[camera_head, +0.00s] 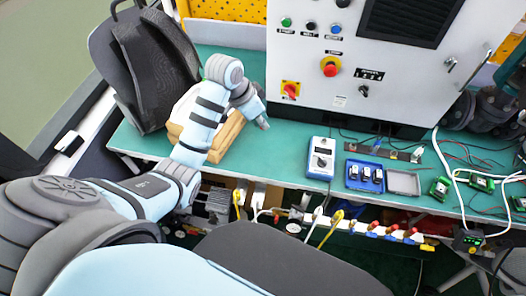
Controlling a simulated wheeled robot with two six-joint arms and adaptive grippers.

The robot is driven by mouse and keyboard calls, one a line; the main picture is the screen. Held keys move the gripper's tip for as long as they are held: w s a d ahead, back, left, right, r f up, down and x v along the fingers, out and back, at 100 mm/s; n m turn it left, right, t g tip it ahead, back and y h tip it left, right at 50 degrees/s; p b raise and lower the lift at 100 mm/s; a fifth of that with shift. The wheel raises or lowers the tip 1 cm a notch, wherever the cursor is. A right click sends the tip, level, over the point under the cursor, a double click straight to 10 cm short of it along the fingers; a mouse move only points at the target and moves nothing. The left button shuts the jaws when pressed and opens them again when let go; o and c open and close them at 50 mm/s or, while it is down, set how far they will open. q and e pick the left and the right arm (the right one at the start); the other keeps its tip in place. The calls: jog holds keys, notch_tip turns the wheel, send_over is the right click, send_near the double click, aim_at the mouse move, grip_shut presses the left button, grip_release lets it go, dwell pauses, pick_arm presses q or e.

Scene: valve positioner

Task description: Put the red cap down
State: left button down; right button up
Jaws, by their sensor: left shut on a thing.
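My left arm reaches in from the left over the teal bench (262,171). Its gripper (262,123) is in front of the white control cabinet, beside the right end of a wooden block. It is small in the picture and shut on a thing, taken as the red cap. The cap's own surface cannot be made out at the fingertips. Whether it touches the bench cannot be told. My right gripper is not in view.
The white cabinet (413,84) with a red emergency button (329,67) stands behind. A blue-white meter (320,158), a blue tray (364,176) and green circuit boards (439,188) lie to the right. A black chair-like object (150,65) is at left. Bare bench lies left of the meter.

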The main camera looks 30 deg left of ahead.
aim_at(265, 160)
pick_arm(q)
notch_tip(265, 160, down, 18)
jog(key=b, duration=0.3)
jog(key=shift+d, duration=0.15)
jog(key=c, duration=2)
grip_release()
jog(key=shift+f, duration=0.15)
jog(key=o, duration=0.4)
jog(key=shift+s, duration=0.1)
jog(key=shift+c, duration=0.2)
